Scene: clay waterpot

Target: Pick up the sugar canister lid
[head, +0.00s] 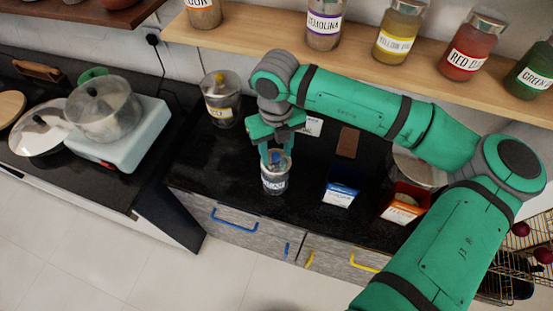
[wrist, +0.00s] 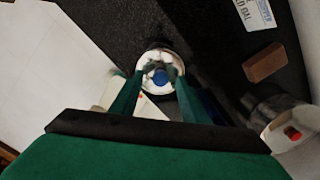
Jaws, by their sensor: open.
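A clear canister (head: 275,183) with a blue-and-white label stands on the black counter, under my gripper (head: 277,156). Its lid has a round blue knob (wrist: 160,76), seen from above in the wrist view. My gripper's two green fingers (wrist: 159,82) are open and reach down on either side of the knob, with a gap between them. Whether they touch the lid is not clear. The label is too small to read, so I cannot confirm that this is the sugar canister. The fingers partly hide the lid in the head view.
A yellow-knobbed canister (head: 221,106) stands behind and left. A brown block (head: 348,142), a blue box (head: 341,188) and a red box (head: 404,204) lie to the right. A red-knobbed canister (wrist: 288,128) shows in the wrist view. A jar shelf (head: 262,42) runs above.

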